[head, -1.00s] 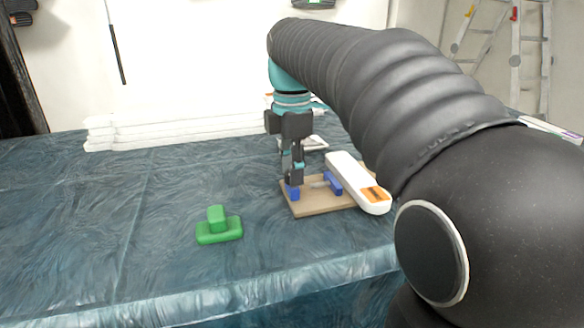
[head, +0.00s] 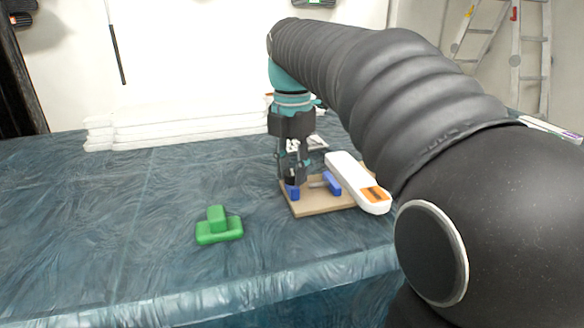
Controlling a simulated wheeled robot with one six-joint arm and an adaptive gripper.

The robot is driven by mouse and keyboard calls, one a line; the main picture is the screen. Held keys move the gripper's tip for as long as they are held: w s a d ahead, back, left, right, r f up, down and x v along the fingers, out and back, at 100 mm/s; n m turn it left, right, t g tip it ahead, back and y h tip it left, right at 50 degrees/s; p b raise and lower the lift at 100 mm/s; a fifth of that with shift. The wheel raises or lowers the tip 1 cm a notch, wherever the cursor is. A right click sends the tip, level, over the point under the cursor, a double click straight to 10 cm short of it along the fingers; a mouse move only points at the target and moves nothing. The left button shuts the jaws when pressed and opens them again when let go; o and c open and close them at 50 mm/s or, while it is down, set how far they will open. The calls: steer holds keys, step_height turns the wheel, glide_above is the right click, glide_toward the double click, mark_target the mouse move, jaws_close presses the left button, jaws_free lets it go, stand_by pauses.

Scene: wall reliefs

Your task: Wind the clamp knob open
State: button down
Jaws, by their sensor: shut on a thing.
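The clamp stands on a tan board (head: 318,206) on the covered table. Its two blue blocks show: a left block (head: 294,192) and a right block (head: 332,183), with a grey rod (head: 316,184) between them. My gripper (head: 292,181) points down at the board's left end, just behind the left blue block. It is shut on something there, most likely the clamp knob. The knob is hidden by the fingers, so its shape and turn cannot be seen.
A white device with an orange label (head: 360,184) lies along the board's right side. A green block piece (head: 218,228) sits at the front left. White stacked panels (head: 180,130) lie at the back. The table's left side (head: 80,230) is clear.

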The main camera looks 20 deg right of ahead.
mark_target(292, 173)
steer(key=c, duration=0.8)
jaws_free()
steer(key=shift+r, duration=0.1)
step_height(292, 173, up, 12)
